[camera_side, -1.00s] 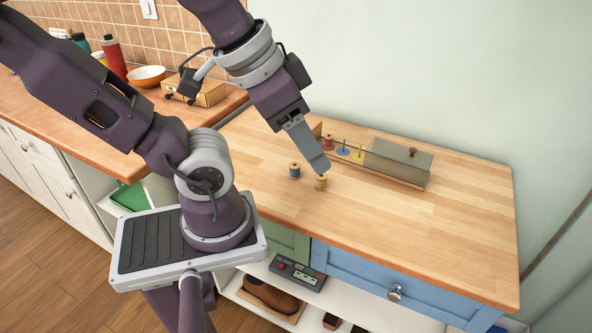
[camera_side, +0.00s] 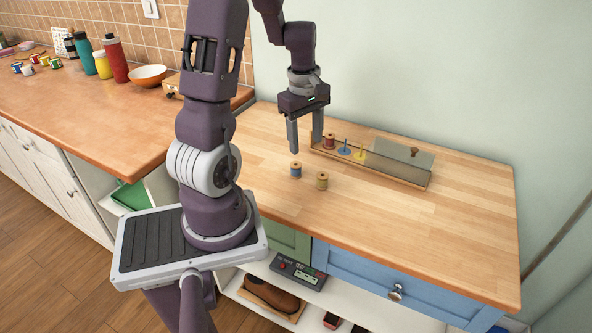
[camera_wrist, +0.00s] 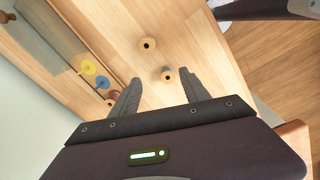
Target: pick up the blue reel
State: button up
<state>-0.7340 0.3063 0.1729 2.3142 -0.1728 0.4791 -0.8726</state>
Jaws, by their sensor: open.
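The blue reel (camera_side: 296,170) stands upright on the wooden worktop. In the wrist view the blue reel (camera_wrist: 167,74) lies ahead of the fingertips, nearer the right finger. My gripper (camera_side: 306,148) is open and empty, pointing down above the worktop, just behind and above the blue reel. Its two fingers also show in the wrist view (camera_wrist: 161,90). A yellow reel (camera_side: 321,181) stands a little to the right and front of the blue one; it shows farther out in the wrist view (camera_wrist: 147,45).
A wooden rack (camera_side: 385,177) holds a red reel (camera_side: 329,141), a blue peg (camera_side: 345,149), a yellow peg (camera_side: 361,152) and a grey knobbed cover (camera_side: 402,160), close behind my gripper. The worktop (camera_side: 430,225) is clear in front and right.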

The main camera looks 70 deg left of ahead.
aim_at(296, 165)
jog(key=s+a+f+n, duration=0.1)
jog(key=f, duration=0.1)
jog(key=s+a+f+n, duration=0.1)
jog(key=a, duration=0.1)
jog(key=shift+s+f+n+g, duration=0.1)
jog(key=shift+f+n+g, duration=0.2)
jog(key=shift+f, duration=0.05)
jog(key=f, duration=0.7)
jog(key=shift+w, duration=0.3)
jog(key=shift+r, duration=0.1)
grip_shut()
